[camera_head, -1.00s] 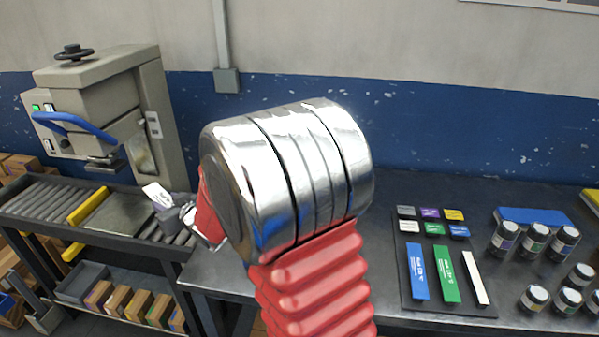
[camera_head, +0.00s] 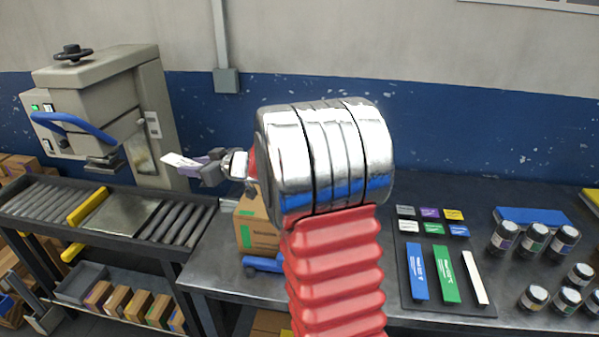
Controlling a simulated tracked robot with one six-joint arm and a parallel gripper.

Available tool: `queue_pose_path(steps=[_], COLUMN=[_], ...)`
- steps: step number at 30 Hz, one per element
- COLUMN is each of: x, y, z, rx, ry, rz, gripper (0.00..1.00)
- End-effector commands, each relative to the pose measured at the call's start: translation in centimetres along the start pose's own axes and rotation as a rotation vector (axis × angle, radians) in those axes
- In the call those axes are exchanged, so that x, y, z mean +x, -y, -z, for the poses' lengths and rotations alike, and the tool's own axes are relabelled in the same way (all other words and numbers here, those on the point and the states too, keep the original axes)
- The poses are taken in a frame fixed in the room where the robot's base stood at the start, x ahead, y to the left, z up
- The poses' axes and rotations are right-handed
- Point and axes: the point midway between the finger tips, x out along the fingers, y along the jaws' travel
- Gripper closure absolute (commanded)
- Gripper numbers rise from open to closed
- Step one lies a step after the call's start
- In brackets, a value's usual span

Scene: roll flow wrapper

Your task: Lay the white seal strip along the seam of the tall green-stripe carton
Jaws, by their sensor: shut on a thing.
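The white seal strip (camera_head: 475,278) lies on a dark mat at the right, beside a green strip (camera_head: 445,274) and a blue strip (camera_head: 417,272). A brown carton with green marks (camera_head: 256,228) stands on the bench behind my arm, which hides its right part and top. I cannot tell whether it is the tall green-stripe carton; its seam is not clear. My gripper (camera_head: 207,168) is shut on a small white-and-purple label-like piece (camera_head: 181,160), held in the air left of the carton, near the machine.
A grey press machine (camera_head: 105,110) and a roller conveyor (camera_head: 175,222) with yellow guides are at the left. A blue object (camera_head: 263,263) lies before the carton. The mat (camera_head: 447,306) also holds several small coloured tiles. Several dark jars (camera_head: 534,240) stand at the right.

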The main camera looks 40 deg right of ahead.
Motion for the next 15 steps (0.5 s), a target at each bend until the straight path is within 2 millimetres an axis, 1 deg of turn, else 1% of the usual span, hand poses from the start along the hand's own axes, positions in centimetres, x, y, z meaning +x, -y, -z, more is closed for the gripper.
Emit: queue_pose_path(steps=[1, 8, 15], x=[-0.5, -3.1, -6.8], y=[-1.1, -4.8, -8.6], z=[0.1, -0.2, -1.8], rx=[-0.005, -0.03, -0.056], ry=[-0.001, 0.0, 0.002], rz=[0.012, 0.101, 0.189], gripper=[0.87, 0.87, 0.87])
